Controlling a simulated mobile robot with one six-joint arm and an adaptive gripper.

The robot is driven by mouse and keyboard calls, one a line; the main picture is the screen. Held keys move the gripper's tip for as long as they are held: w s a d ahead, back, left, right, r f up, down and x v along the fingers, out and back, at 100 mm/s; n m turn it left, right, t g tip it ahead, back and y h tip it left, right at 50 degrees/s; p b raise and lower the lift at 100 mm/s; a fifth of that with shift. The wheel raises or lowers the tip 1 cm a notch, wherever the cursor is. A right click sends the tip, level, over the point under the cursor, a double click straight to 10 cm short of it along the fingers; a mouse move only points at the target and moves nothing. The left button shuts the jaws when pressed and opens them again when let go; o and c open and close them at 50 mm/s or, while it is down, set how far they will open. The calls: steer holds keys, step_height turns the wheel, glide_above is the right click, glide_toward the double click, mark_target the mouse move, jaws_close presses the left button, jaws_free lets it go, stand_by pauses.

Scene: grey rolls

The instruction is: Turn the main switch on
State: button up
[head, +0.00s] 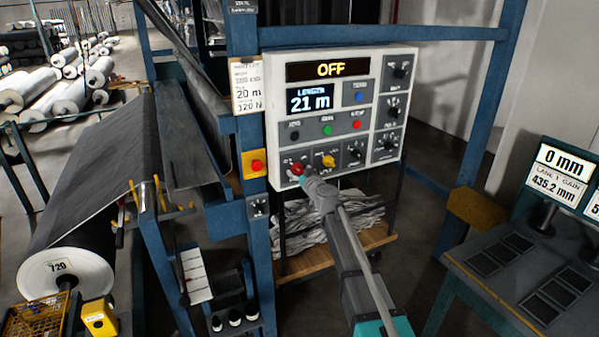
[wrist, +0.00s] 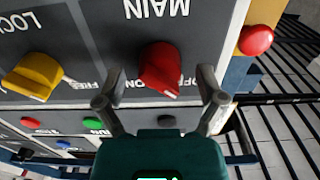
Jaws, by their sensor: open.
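The main switch is a red rotary knob (wrist: 161,68) under the upside-down word MAIN in the wrist view. OFF and ON labels sit on either side of it, and its white-marked end points to the OFF side. In the head view the knob (head: 293,166) is at the lower left of the control panel (head: 335,62). The panel's top display (head: 330,70) reads OFF. My gripper (wrist: 161,84) is open, with one finger on each side of the knob. I cannot tell whether the fingers touch it. In the head view my gripper (head: 302,174) partly covers the knob's surroundings.
A yellow LOCK knob (wrist: 35,75) is close beside the main switch. A red button on a yellow box (head: 257,165) is left of the panel. Several small buttons and dials fill the panel. A blue frame post (head: 250,100) stands to the left.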

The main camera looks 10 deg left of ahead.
steer(key=c, duration=1.2)
steer(key=shift+o, duration=0.2)
steer(key=shift+m, duration=0.3)
steer(key=m, duration=0.8)
steer(key=shift+m, duration=0.4)
steer(key=m, duration=0.4)
steer(key=shift+w+m, duration=0.1)
steer(key=shift+m, duration=2.2)
